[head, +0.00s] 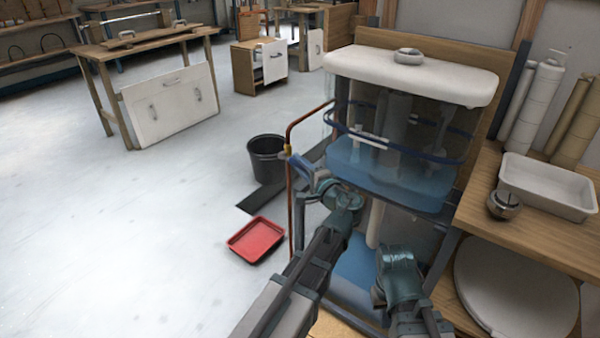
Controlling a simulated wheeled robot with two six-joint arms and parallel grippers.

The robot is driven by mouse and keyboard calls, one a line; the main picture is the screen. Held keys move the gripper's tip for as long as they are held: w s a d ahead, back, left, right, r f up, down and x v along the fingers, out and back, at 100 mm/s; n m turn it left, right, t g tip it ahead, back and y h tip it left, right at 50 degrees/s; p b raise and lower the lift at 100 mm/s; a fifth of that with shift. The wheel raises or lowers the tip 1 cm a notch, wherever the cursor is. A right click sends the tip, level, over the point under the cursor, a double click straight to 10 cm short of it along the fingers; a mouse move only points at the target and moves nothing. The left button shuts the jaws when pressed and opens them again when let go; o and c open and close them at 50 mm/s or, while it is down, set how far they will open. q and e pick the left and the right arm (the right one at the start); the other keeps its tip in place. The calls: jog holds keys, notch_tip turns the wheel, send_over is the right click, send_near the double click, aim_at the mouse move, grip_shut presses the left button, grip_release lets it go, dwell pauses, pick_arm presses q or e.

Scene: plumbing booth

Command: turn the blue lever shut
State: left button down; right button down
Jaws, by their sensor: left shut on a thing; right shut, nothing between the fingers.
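The blue lever (299,163) shows beside the copper pipe (291,205), just below a brass fitting (287,149), left of the clear tank. My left gripper (314,176) reaches up to it from below and is shut on the lever. The fingers and wrist hide part of the lever and the valve body, so its exact angle is hard to tell. My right gripper (395,262) is shut and empty, low in front of the tank's stand and apart from the lever.
The clear tank (340,165) with blue water and a white lid (410,75) stands close behind my grippers. A black bucket (266,160) and a red tray (256,240) are on the floor at left. A wooden bench (490,225) with a white basin (548,187) is at right.

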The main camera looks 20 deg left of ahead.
pick_arm(q)
jog(key=shift+s+a+f+y+b, duration=0.1)
jog(key=shift+f+y+b, duration=0.1)
jog(key=shift+y+b, duration=0.1)
pick_arm(e)
jog(key=shift+f, duration=0.55)
pick_arm(q)
jog(key=c, duration=0.6)
grip_release()
jog(key=shift+c, duration=0.2)
